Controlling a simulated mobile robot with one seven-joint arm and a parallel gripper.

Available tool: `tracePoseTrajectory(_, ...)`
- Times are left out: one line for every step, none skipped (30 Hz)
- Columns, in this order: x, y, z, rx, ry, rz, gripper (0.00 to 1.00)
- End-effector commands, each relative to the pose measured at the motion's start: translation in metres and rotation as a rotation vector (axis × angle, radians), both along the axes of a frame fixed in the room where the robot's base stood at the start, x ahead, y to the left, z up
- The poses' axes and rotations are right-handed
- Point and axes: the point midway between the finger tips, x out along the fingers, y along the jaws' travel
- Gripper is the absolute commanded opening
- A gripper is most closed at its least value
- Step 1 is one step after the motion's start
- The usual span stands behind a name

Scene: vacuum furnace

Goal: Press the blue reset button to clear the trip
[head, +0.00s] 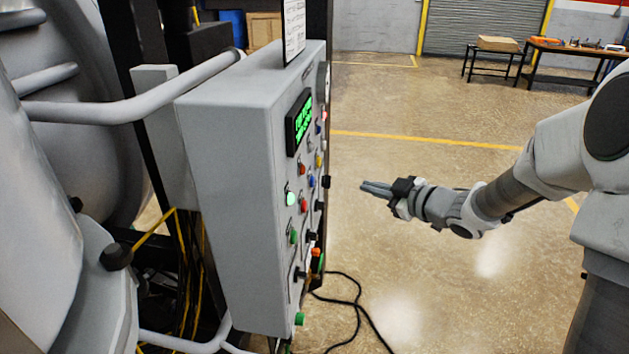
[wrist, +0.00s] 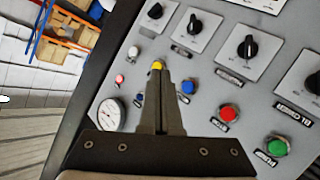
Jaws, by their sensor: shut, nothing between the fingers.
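The control panel (head: 230,190) shows at a steep angle in the head view, with a blue button (head: 312,182) on its face. In the wrist view two blue round parts show: one (wrist: 139,87) left of my fingers and one (wrist: 188,87) just right of them. Their labels are too small to read, so I cannot tell which is the reset button. My gripper (head: 363,187) is shut and empty, pointing at the panel face from the right with a visible gap. It also shows in the wrist view (wrist: 170,72), its fingers hiding part of the panel.
Near the fingers in the wrist view are a yellow part (wrist: 157,65), a red button (wrist: 229,112), a green button (wrist: 277,147), a gauge (wrist: 110,113) and several black knobs. A grey handrail (head: 130,106) meets the panel's left side. Black cable (head: 350,302) lies on otherwise open floor.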

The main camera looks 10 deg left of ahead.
Motion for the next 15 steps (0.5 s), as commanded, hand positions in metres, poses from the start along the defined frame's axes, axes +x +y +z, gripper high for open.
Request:
tracePoseTrajectory(0.0, 0.0, 0.0, 0.0, 0.0, 0.0, 0.0)
tracePoseTrajectory(0.0, 0.001, 0.0, 0.0, 0.0, 0.0, 0.0)
tracePoseTrajectory(0.0, 0.002, 0.0, 0.0, 0.0, 0.0, 0.0)
tracePoseTrajectory(0.0, 0.003, -0.001, 0.0, 0.0, 0.0, 0.0)
tracePoseTrajectory(0.0, 0.005, -0.001, 0.0, 0.0, 0.0, 0.0)
tracePoseTrajectory(0.0, 0.008, -0.001, -0.001, -0.001, 0.0, 0.0)
tracePoseTrajectory(0.0, 0.01, -0.002, -0.001, -0.001, 0.0, 0.0)
tracePoseTrajectory(0.0, 0.014, -0.002, -0.001, -0.001, 0.001, 0.0)
tracePoseTrajectory(0.001, 0.019, -0.002, -0.002, -0.002, 0.002, 0.0)
tracePoseTrajectory(0.001, 0.023, -0.002, -0.001, -0.002, 0.001, 0.0)
tracePoseTrajectory(0.001, 0.027, -0.002, -0.001, -0.002, 0.001, 0.0)
tracePoseTrajectory(0.0, 0.033, -0.003, -0.001, -0.002, 0.002, 0.0)
tracePoseTrajectory(0.001, 0.038, -0.003, -0.001, -0.002, 0.002, 0.0)
tracePoseTrajectory(0.001, 0.042, -0.003, -0.001, -0.002, 0.001, 0.0)
tracePoseTrajectory(0.002, 0.047, -0.003, -0.002, -0.002, 0.001, 0.0)
